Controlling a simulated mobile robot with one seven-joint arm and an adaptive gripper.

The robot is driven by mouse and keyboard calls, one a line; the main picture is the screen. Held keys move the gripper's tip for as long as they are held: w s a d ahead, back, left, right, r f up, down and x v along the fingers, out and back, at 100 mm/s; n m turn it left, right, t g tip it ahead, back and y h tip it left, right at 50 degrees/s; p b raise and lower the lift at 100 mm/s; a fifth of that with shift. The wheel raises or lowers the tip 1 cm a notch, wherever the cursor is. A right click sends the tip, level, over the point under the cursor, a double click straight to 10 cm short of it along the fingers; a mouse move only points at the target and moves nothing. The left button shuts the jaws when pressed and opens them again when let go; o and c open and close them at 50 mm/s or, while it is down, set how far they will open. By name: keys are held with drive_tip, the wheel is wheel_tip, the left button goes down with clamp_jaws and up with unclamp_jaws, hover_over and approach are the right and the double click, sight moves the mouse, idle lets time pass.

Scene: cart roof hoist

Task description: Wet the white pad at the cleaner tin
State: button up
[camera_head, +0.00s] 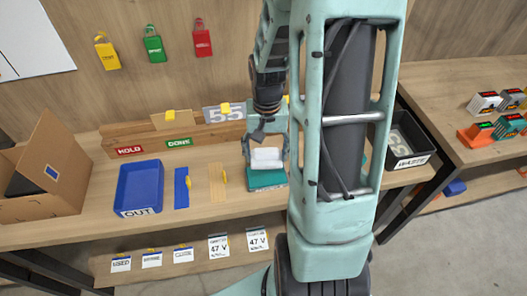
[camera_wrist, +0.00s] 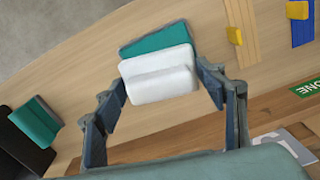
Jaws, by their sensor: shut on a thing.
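The white pad (camera_wrist: 160,85) is a pale block with a raised ridge, held between the fingertips of my gripper (camera_wrist: 161,80) in the wrist view. In the head view the white pad (camera_head: 267,158) hangs below my gripper (camera_head: 268,136), right of the middle of the bench. A teal block-like thing (camera_head: 267,180) is directly under or against the pad; it also shows past the pad in the wrist view (camera_wrist: 150,40). I cannot tell whether they touch. A second teal thing (camera_wrist: 38,122) stands at the left of the wrist view. I cannot tell which is the cleaner tin.
A blue OUT tray (camera_head: 139,187) and a cardboard box (camera_head: 62,165) are at the left. A blue strip (camera_head: 182,188) and a wooden strip (camera_head: 217,187) lie between. A black WASTE bin (camera_head: 409,141) is right, partly behind my arm. A backboard (camera_head: 160,133) runs along the rear.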

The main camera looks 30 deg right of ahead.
sight(266, 175)
drive_tip(key=shift+f+b, duration=2.2)
drive_tip(key=shift+f, duration=0.75)
drive_tip(key=shift+f+b, duration=0.5)
drive_tip(key=shift+f, duration=0.05)
drive_tip(key=shift+s, duration=0.1)
drive_tip(key=shift+r+p, duration=2.75)
drive_tip(key=shift+r, duration=0.8)
drive_tip(key=w+a+r+n, duration=0.2)
drive_tip(key=w+a+n, duration=0.3)
drive_tip(key=a, duration=0.6)
drive_tip(key=shift+w, duration=1.1)
